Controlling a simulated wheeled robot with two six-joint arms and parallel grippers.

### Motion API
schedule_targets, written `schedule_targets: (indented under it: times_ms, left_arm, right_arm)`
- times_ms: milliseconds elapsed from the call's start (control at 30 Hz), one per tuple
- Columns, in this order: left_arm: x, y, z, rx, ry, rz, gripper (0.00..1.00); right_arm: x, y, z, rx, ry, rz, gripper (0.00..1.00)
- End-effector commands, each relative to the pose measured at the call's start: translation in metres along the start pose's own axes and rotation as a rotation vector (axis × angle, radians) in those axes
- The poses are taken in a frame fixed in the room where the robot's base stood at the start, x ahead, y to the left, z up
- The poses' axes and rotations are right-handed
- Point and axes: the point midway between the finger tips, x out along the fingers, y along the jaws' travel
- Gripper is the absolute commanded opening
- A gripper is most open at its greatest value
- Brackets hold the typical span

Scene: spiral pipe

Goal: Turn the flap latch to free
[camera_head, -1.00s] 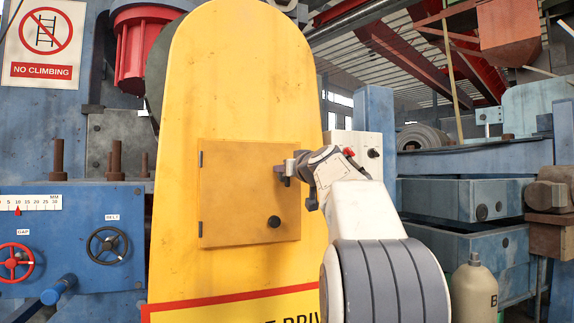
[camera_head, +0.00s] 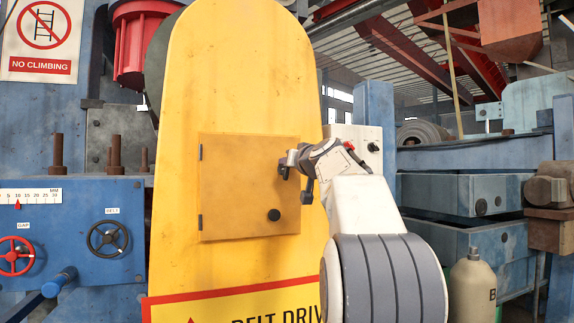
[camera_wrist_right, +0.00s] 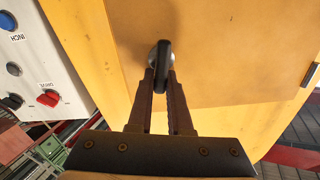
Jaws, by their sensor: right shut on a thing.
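The flap (camera_head: 237,190) is a square yellow-brown door in the tall yellow belt guard (camera_head: 237,80). It looks closed, with hinges on its left edge and a round black knob (camera_head: 274,215) at its lower right. My right gripper (camera_head: 285,165) is at the flap's upper right edge. In the right wrist view, the dark latch handle (camera_wrist_right: 163,62) stands out from a round metal base on the flap. My right gripper's fingers (camera_wrist_right: 161,88) are shut on the handle's near end. In the head view my gripper hides most of the latch. My left gripper is not in view.
A control box (camera_head: 362,145) stands right of the guard; the right wrist view shows its red switch (camera_wrist_right: 48,97) close to the gripper. A blue panel (camera_head: 75,225) with a red handwheel (camera_head: 14,256) and a black handwheel (camera_head: 108,238) is at the left.

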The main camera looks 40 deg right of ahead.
Motion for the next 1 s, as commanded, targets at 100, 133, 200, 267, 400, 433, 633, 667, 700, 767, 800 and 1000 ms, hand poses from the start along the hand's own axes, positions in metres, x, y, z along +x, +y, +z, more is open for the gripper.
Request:
schedule_targets:
  times_ms: [100, 133, 200, 267, 400, 433, 633, 667, 700, 767, 800, 1000]
  left_arm:
    - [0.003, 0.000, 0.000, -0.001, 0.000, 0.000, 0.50]
    - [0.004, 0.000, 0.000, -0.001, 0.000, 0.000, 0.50]
    - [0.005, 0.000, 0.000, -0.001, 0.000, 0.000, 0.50]
    - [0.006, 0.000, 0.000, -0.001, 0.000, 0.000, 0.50]
    - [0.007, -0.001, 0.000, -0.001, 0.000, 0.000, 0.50]
    - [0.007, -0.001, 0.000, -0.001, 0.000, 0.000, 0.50]
    - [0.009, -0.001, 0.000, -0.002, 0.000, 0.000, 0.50]
    - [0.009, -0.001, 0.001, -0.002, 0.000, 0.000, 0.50]
    - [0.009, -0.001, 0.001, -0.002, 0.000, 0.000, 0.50]
    - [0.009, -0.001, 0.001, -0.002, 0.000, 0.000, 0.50]
    - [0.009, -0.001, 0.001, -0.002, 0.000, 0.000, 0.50]
    - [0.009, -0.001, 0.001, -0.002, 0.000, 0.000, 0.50]
  right_arm:
    - [0.000, 0.003, 0.001, 0.104, 0.001, 0.000, 0.00]
    - [0.000, 0.003, 0.001, 0.132, 0.001, 0.000, 0.00]
    - [0.000, 0.005, 0.001, 0.199, 0.001, 0.001, 0.00]
    - [0.000, 0.006, 0.001, 0.256, 0.001, 0.001, 0.00]
    - [0.000, 0.008, 0.001, 0.390, 0.002, 0.001, 0.00]
    - [0.000, 0.009, 0.002, 0.418, 0.001, 0.001, 0.00]
    - [0.000, 0.012, 0.003, 0.608, 0.001, 0.000, 0.00]
    - [0.000, 0.012, 0.004, 0.637, 0.001, 0.000, 0.00]
    - [0.000, 0.013, 0.004, 0.675, 0.001, 0.000, 0.00]
    - [0.000, 0.013, 0.005, 0.733, 0.001, 0.000, 0.00]
    - [0.000, 0.014, 0.005, 0.770, 0.001, 0.001, 0.00]
    - [0.000, 0.016, 0.007, 0.959, 0.002, 0.000, 0.00]
